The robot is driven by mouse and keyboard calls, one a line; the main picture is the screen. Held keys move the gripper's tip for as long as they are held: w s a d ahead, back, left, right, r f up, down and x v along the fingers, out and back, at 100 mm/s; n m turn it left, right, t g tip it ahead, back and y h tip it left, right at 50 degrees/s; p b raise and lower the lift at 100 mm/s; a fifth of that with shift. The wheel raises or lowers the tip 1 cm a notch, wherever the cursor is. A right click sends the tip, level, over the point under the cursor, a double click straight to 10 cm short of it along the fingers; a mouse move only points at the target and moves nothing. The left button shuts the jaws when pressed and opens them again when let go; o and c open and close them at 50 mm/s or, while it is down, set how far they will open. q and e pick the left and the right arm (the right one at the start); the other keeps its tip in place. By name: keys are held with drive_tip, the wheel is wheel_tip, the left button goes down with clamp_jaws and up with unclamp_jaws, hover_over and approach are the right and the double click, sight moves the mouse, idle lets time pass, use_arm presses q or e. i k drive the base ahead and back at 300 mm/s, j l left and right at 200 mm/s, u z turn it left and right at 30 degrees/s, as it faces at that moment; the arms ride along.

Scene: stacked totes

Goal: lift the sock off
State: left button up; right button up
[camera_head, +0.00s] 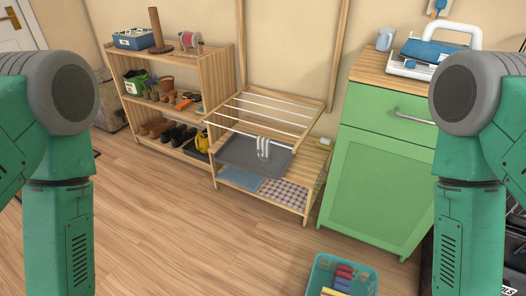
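A wooden drying rack (257,112) with several white bars stands against the wall in the middle of the view. A small pale grey-white item (263,147) hangs over its front bar. It looks like the sock, but it is too small to be sure. Green links of my left and right arms stand at the left and right edges. Neither gripper is in view, so whether they are open or shut is hidden.
A low wooden stand with a grey tray (240,154) is under the bars. A shoe shelf (218,83) stands left, a green cabinet (378,181) right. A teal basket (363,276) is on the floor in front. The wooden floor at centre left is clear.

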sight(264, 146)
drive_tip(key=i+j+z, duration=0.1)
drive_tip(key=z, duration=0.35)
drive_tip(key=j+z, duration=0.15)
drive_tip(key=z, duration=0.25)
drive_tip(key=i+j+z, duration=0.1)
drive_tip(key=z, duration=0.35)
drive_tip(key=i+j+z, duration=0.25)
drive_tip(key=j+z, duration=0.15)
drive_tip(key=j, duration=1)
drive_tip(key=j+z, duration=0.35)
drive_tip(key=j, duration=1.1)
drive_tip(key=i+j, duration=0.1)
drive_tip(key=j, duration=0.15)
drive_tip(key=i+j, duration=0.1)
drive_tip(key=j, duration=0.1)
